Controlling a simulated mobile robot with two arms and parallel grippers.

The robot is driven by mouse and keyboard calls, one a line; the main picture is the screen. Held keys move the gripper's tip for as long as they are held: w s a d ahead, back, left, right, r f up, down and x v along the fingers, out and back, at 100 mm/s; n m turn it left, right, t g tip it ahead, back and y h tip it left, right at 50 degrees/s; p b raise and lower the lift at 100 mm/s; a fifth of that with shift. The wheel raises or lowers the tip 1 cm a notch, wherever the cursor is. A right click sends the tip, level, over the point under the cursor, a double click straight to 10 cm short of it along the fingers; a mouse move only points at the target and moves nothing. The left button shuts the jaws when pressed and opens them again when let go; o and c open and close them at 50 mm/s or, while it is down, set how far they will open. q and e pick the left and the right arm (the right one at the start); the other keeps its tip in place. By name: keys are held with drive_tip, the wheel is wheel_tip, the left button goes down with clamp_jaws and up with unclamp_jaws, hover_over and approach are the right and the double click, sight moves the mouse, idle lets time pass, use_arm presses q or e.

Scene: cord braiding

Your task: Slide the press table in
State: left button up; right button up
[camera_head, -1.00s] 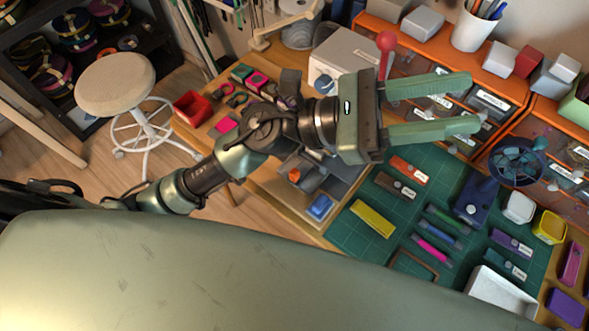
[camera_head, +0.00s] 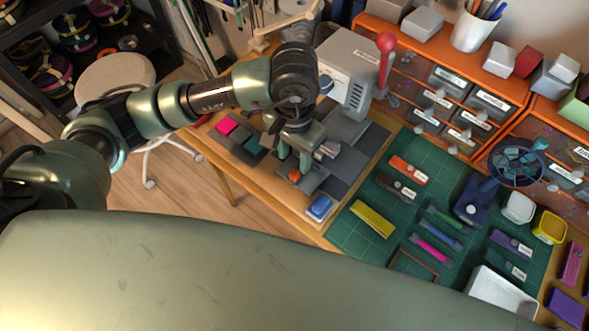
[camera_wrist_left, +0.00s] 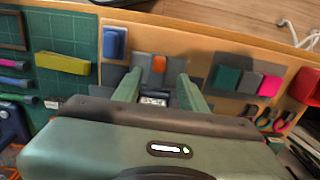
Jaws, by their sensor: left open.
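The press (camera_head: 345,65) is a light grey machine with a red-knobbed lever at the back of the wooden table. A grey plate, seemingly the press table (camera_head: 312,181), lies in front of it with a small orange piece (camera_head: 294,175) at its front. My left gripper (camera_head: 294,162) points down over this plate, open. In the left wrist view its fingertips (camera_wrist_left: 159,82) stand on either side of the orange piece (camera_wrist_left: 158,63) and a grey block. I cannot tell whether they touch anything. My arm hides part of the press front. My right gripper is not in view.
A blue block (camera_head: 319,207) sits at the table's front edge, right of the plate. A green cutting mat (camera_head: 350,235) with tools and a yellow bar (camera_head: 372,219) lies further right. Coloured pads (camera_head: 227,125) lie on the left. Orange drawer units (camera_head: 440,60) stand behind.

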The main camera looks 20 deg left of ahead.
sight(295, 172)
use_arm(q)
wheel_tip(295, 172, down, 7)
drive_tip(key=shift+f+p, duration=0.15)
drive_tip(key=shift+p, duration=0.4)
clamp_jaws()
